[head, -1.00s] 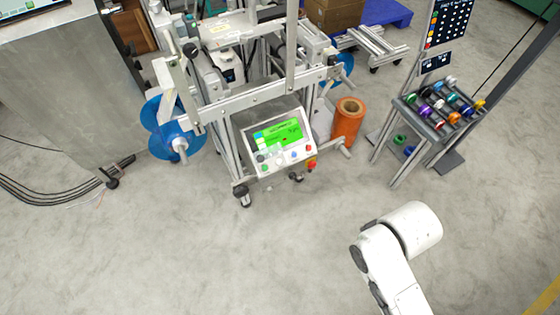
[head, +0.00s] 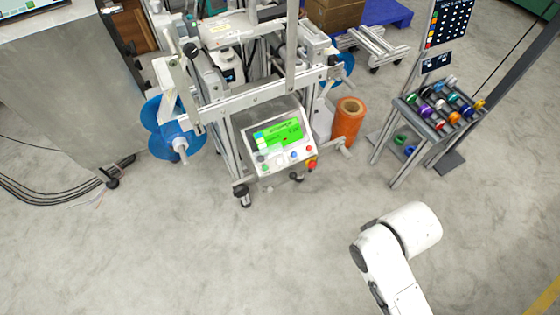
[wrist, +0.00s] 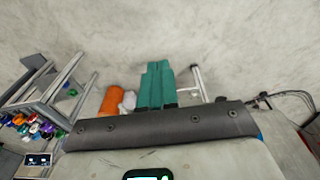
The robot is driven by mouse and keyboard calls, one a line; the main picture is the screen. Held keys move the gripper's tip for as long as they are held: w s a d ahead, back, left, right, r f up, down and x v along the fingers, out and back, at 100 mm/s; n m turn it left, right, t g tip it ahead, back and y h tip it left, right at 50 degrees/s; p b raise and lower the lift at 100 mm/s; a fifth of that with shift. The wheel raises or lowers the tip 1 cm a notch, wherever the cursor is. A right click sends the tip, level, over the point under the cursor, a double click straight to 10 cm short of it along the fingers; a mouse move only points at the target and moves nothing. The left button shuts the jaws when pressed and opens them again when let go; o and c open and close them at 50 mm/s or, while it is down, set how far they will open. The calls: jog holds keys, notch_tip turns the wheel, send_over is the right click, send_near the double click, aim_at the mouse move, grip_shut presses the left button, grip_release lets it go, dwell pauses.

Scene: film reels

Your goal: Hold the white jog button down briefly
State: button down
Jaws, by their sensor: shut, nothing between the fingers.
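The control panel (head: 265,172) with a green screen (head: 278,135) is on the front of the film machine, left of centre in the head view. A row of small buttons lies below the screen. The white jog button (head: 281,161) appears among them, small and pale against the light panel. A red button (head: 308,148) and a red emergency knob (head: 311,163) are at the panel's right. My gripper (wrist: 157,68) shows in the wrist view as two teal fingers closed together, empty, over the floor. It is out of the head view, where my white arm is at lower right, apart from the panel.
An orange roll (head: 348,121) stands right of the panel. A rack of coloured spools (head: 437,110) is farther right. A blue reel (head: 160,130) and a grey cabinet (head: 75,95) are at left. The concrete floor in front of the machine is clear.

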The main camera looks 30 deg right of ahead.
aim_at(279, 161)
jog(key=w+d+f+m+t+h+b, duration=0.2)
jog(key=w+d+f+m+t+b, duration=0.15)
jog(key=w, duration=0.35)
jog(key=w+d+f+m+t+h+b, duration=0.2)
jog(key=w+t+b, duration=0.15)
jog(key=w, duration=0.25)
jog(key=w+d+f+m+t+h+b, duration=0.2)
jog(key=w+d+m+b, duration=0.15)
jog(key=w, duration=0.35)
jog(key=w+a+f+n+t+y+b, duration=0.2)
jog(key=w+a+f+t+y+b, duration=0.1)
jog(key=w+a+t+y+b, duration=0.4)
jog(key=w+a+t+b, duration=0.1)
jog(key=w+a+b, duration=0.1)
jog(key=w+a, duration=0.1)
jog(key=shift+w, duration=0.45)
jog(key=shift+w+f+b, duration=3.15)
jog(key=shift+f+b, duration=0.05)
jog(key=shift+b, duration=1)
